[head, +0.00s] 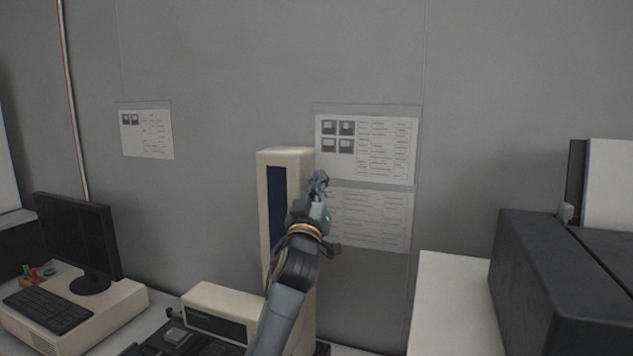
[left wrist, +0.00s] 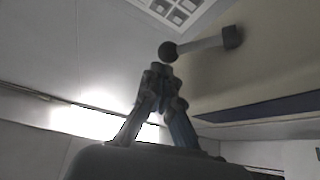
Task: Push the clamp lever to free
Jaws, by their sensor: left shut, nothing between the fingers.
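The clamp lever (left wrist: 200,45) shows in the left wrist view as a pale rod with a dark ball knob (left wrist: 168,51) at its left end. Its right end meets a dark mount (left wrist: 232,38) on the side of a beige housing. My left gripper (head: 318,180) is shut and empty in front of the tall beige tester (head: 284,158) in the head view. In the left wrist view its closed fingertips (left wrist: 160,70) appear just below the ball knob; I cannot tell whether they touch it. I cannot make out the lever in the head view. My right gripper is not in view.
A low beige unit (head: 222,305) stands at the tester's foot. A monitor (head: 75,235) and keyboard (head: 48,311) are at left. A large dark case (head: 540,285) stands at right beside a white surface (head: 445,300). Printed sheets (head: 366,148) hang on the wall behind.

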